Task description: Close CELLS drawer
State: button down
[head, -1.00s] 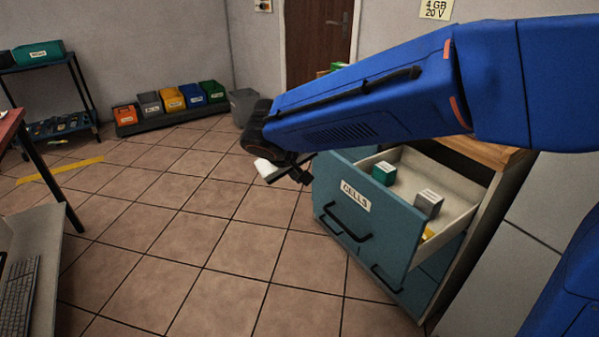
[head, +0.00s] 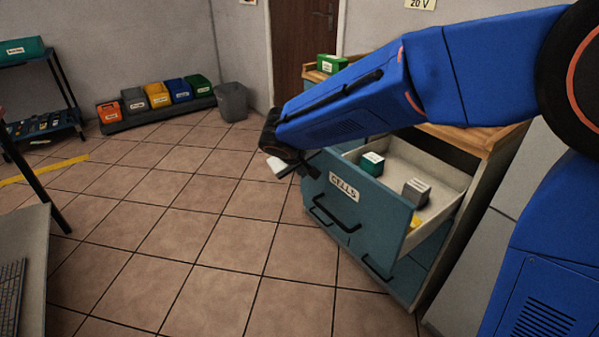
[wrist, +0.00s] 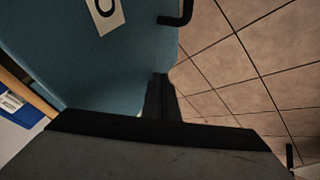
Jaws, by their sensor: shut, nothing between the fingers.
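The CELLS drawer (head: 375,222) stands pulled open from its cabinet, with a teal front, a white CELLS label and a black bar handle (head: 335,215). Inside lie a green block (head: 371,163), a grey block (head: 416,191) and a partly hidden yellow item (head: 415,221). My gripper (head: 309,171) is shut and empty, by the upper left corner of the drawer front. In the wrist view the shut fingers (wrist: 161,98) show against the teal front (wrist: 95,70), with part of the label and handle beyond. I cannot tell whether they touch it.
A second handle (head: 378,268) sits on the closed drawer below. The cabinet has a wooden top (head: 480,138) with a green bin (head: 331,65) on it. A grey bin (head: 231,101) and a row of coloured bins stand at the back. The tiled floor in front is clear.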

jog(key=w+d, duration=0.6)
jog(key=d, duration=0.1)
jog(key=w+d, duration=0.6)
jog(key=d, duration=0.2)
jog(key=w+d, duration=0.6)
jog(key=d, duration=0.2)
jog(key=shift+d, duration=0.1)
jog(key=shift+w+d+r, duration=0.1)
jog(key=shift+w+d, duration=0.25)
jog(key=shift+d, duration=0.1)
